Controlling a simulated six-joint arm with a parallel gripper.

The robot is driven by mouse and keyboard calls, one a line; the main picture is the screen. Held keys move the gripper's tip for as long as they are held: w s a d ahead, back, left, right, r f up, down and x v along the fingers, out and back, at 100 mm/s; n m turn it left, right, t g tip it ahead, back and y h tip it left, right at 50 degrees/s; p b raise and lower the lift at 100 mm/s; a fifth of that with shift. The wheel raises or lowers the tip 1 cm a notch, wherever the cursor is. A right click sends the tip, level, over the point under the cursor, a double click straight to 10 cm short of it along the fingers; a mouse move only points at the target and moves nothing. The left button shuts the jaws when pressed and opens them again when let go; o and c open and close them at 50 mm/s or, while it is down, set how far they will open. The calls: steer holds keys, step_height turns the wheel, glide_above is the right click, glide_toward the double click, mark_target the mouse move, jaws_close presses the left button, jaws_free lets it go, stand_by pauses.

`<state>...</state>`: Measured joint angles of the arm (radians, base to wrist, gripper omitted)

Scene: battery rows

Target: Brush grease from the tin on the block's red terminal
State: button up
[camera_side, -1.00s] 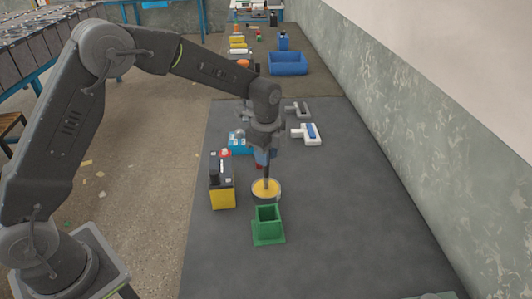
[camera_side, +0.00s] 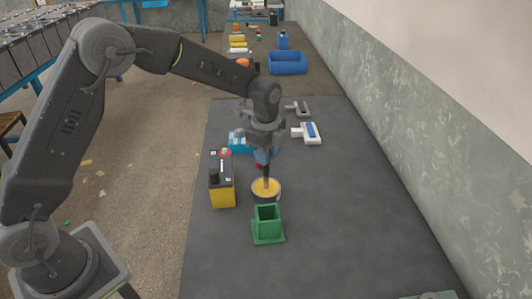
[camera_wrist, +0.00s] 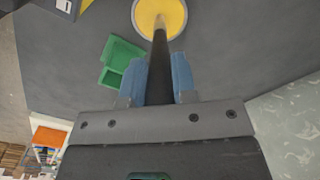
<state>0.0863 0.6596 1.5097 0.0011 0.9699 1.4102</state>
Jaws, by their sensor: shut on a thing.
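My gripper (camera_side: 264,160) is shut on a dark brush (camera_wrist: 159,55), its handle between the blue fingers. The brush points down, its lower end in or just over the yellow grease of the round tin (camera_side: 265,190); I cannot tell how deep it reaches. The tin also shows at the top of the wrist view (camera_wrist: 178,15). The yellow and black battery block (camera_side: 222,190) stands just left of the tin. Its red terminal (camera_side: 225,153) is on top at the back, with a black terminal nearer the camera.
A green open holder (camera_side: 267,228) stands in front of the tin. A light blue item (camera_side: 238,142) lies behind the block, and a white and blue tool (camera_side: 307,132) lies to the right. A blue crate (camera_side: 287,63) is far back. The mat's right and front are clear.

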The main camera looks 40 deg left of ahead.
steer(key=shift+r, duration=3.45)
steer(key=shift+a, duration=0.1)
steer(key=shift+s+a+n, duration=0.15)
steer(key=shift+a+n, duration=0.1)
steer(key=shift+n, duration=0.25)
steer(key=s+a+n, duration=0.5)
steer(key=a+n, duration=0.4)
steer(key=n, duration=0.4)
steer(key=w+a+r+m, duration=0.1)
steer(key=w+a+r, duration=0.2)
steer(key=a+r, duration=0.3)
steer(key=shift+w+d+f, duration=0.1)
steer(key=shift+d+f, duration=0.15)
steer(key=shift+f, duration=0.5)
steer(key=shift+w+d+f, duration=0.1)
steer(key=shift+d+f, duration=0.1)
steer(key=shift+f, duration=0.6)
steer(key=shift+d+f, duration=0.25)
steer(key=shift+f, duration=1)
